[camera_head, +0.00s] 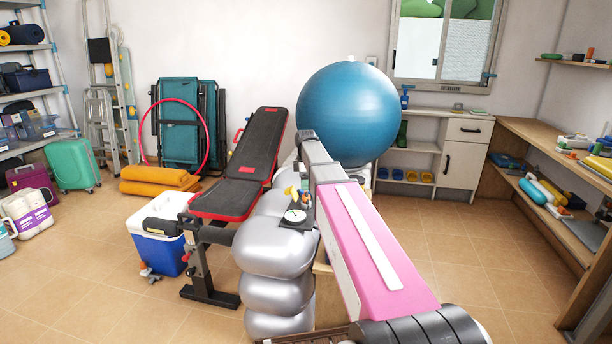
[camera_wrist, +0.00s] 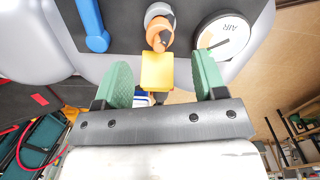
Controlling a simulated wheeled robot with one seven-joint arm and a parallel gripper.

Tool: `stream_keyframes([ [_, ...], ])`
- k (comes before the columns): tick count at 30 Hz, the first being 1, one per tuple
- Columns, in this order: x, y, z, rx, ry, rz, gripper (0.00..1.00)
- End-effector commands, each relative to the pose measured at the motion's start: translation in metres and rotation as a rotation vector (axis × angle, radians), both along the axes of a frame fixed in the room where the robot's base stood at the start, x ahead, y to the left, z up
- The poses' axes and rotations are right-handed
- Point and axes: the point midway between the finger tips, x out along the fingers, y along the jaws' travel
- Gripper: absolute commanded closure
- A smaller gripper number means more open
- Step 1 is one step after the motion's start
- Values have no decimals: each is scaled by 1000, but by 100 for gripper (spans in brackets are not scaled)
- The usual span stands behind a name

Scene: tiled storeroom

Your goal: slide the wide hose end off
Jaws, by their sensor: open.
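In the wrist view a yellow block-like piece (camera_wrist: 157,71), apparently the wide hose end, sits against an orange ring-shaped part (camera_wrist: 159,38) and a grey round fitting (camera_wrist: 157,12). These are on a black panel (camera_wrist: 124,12) with a white gauge marked AIR (camera_wrist: 222,36) and a blue lever (camera_wrist: 92,25). My gripper (camera_wrist: 162,75) is open, its green fingers on either side of the yellow piece with a gap at each side. In the head view the gauge (camera_head: 295,216) and yellow part (camera_head: 291,191) show on silver inflated cushions (camera_head: 272,247); I cannot make out my fingers there.
A black and red bench (camera_head: 240,165) and a blue cooler (camera_head: 160,250) stand left of the cushions. A big blue ball (camera_head: 346,112) is behind my arm. Wooden shelves (camera_head: 540,135) line the right wall. Tiled floor is free at the right and lower left.

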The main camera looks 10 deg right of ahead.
Motion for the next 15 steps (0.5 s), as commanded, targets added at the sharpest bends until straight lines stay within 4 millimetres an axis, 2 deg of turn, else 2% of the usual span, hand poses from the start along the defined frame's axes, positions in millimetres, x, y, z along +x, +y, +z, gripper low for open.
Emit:
stream_keyframes([
  [3,-1,0,-22,0,2,0,35],
  [9,0,0,-52,0,1,-1,35],
  [15,0,0,-69,0,0,-1,35],
])
